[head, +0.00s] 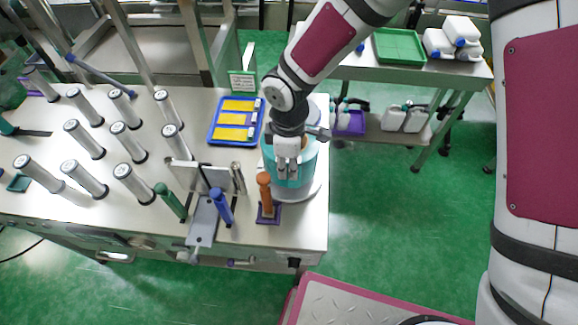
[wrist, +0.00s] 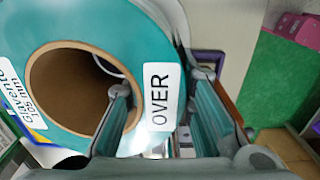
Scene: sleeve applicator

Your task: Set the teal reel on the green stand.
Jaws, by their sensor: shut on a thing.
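The teal reel (head: 308,160) is at the right end of the steel table, partly hidden by my gripper (head: 288,172). In the wrist view, the reel (wrist: 105,32) shows a brown cardboard core and white labels, one reading "OVER". My gripper (wrist: 162,88) is shut on the reel's wall, one finger inside the core and the other outside. A pale round surface shows below the reel; I cannot tell whether they touch.
A blue post (head: 221,208) and an orange post (head: 265,195) stand between the green stand and the reel. A metal fixture (head: 203,177) is behind the blue post. Several silver posts (head: 84,140) fill the left side. A blue tray (head: 236,121) with yellow items lies behind.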

